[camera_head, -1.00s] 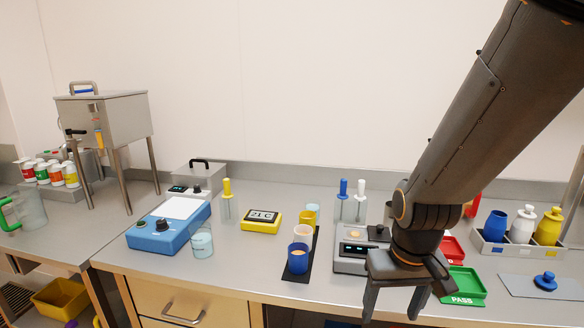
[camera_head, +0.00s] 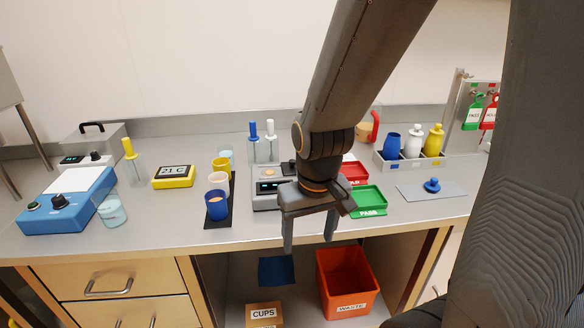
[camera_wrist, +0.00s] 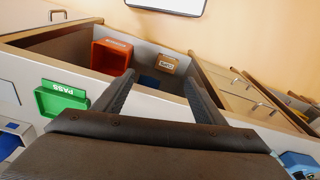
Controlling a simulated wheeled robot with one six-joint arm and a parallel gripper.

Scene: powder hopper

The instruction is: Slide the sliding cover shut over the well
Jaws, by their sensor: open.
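A grey bench instrument (camera_head: 265,202) with a lit display stands on the counter behind my gripper. A round tan spot, possibly the well (camera_head: 268,173), shows on its top. A dark part, possibly the sliding cover (camera_head: 288,168), lies just right of that spot. My arm hides the instrument's right side, so I cannot tell the cover's exact position. My gripper (camera_head: 308,240) is open and empty, pointing down in front of the counter's front edge, apart from the instrument. In the wrist view its two fingers (camera_wrist: 158,80) are spread with nothing between them.
A green PASS tray (camera_head: 368,203) and a red tray lie right of the gripper. Cups stand on a black strip (camera_head: 233,205) to the left. Below are an orange waste bin (camera_head: 345,280) and a CUPS box (camera_head: 265,314). A bottle rack (camera_head: 408,163) stands at right.

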